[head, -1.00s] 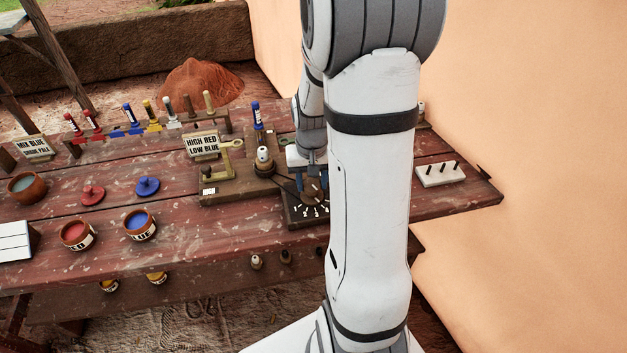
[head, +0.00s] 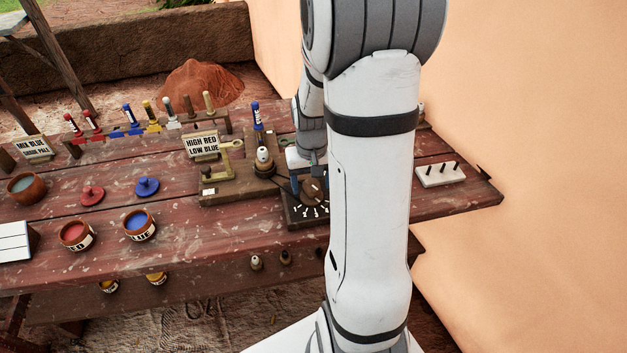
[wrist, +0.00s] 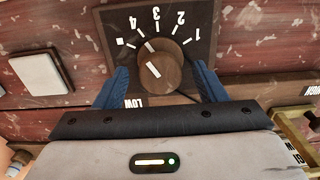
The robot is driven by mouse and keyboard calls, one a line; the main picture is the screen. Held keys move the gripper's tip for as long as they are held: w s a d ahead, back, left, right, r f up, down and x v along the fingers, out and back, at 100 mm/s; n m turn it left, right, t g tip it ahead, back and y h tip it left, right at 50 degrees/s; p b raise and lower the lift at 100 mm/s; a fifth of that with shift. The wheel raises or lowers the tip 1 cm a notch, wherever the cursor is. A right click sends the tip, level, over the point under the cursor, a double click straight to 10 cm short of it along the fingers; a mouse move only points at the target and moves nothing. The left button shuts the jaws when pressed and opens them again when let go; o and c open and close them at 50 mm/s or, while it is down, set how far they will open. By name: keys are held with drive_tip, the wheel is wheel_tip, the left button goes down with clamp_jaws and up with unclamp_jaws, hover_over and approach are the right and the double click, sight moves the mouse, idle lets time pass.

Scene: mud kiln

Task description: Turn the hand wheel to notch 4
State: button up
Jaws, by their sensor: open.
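The hand wheel (wrist: 172,77) is a round brown disc with a raised hub on a dark dial plate (wrist: 209,20). Numbers 1 to 4 and a white square run around its upper side, and LOW is printed lower down. A white line on the wheel points up-left, close to the tick of 4; the hub's white line leans further left. My gripper (wrist: 161,73) is open, with one blue finger on each side of the wheel; I cannot tell whether they touch it. In the head view the wheel (head: 311,187) is partly hidden by my arm.
A wooden fixture (head: 232,186) with a HIGH RED LOW BLUE sign (head: 202,144) stands just left of the dial. A white block with black pegs (head: 441,174) lies to the right. Red (head: 76,236) and blue (head: 140,225) paint pots stand further left.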

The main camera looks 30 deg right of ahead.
sight(312, 185)
drive_tip(key=shift+r, duration=3.95)
